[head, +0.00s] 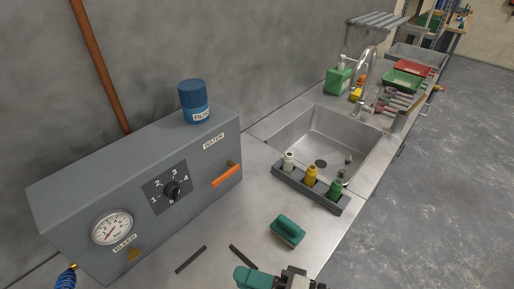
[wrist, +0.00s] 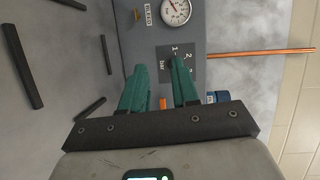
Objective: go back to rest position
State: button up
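My gripper is at the bottom edge of the head view (head: 272,279), low and partly cut off by the frame, over the near part of the counter. In the wrist view its two teal fingers (wrist: 159,66) stand apart with a clear gap and nothing between them. Through the gap I see the front of the grey box, turned sideways in this view. The fingers look apart from the box; the exact distance is hard to tell.
The grey control box (head: 140,215) with gauge (head: 112,227), dial (head: 172,190) and orange lever (head: 226,174) stands left. Dark bars (head: 190,260) and a teal block (head: 287,231) lie on the counter. A bottle rack (head: 290,180) stands before the sink (head: 330,125). Open floor lies right.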

jog(key=s+d+f+n+h, duration=0.2)
jog(key=d+f+h, duration=0.45)
jog(key=d, duration=0.65)
jog(key=s+d+f+n+h, duration=0.1)
jog(key=s+d+f+h, duration=0.15)
jog(key=d+h, duration=0.9)
jog(key=s+d+f+g+b, duration=0.2)
jog(key=s+f+b, duration=0.3)
jog(key=f, duration=0.3)
jog(key=s+d+f+g+y+b, duration=0.1)
jog(key=s+d+f+g+b, duration=0.1)
jog(key=s+f+b, duration=0.3)
notch_tip(320, 180, down, 3)
jog(key=shift+s+d+g+y, duration=0.2)
jog(key=shift+s+g+y, duration=0.1)
jog(key=shift+s+g, duration=0.15)
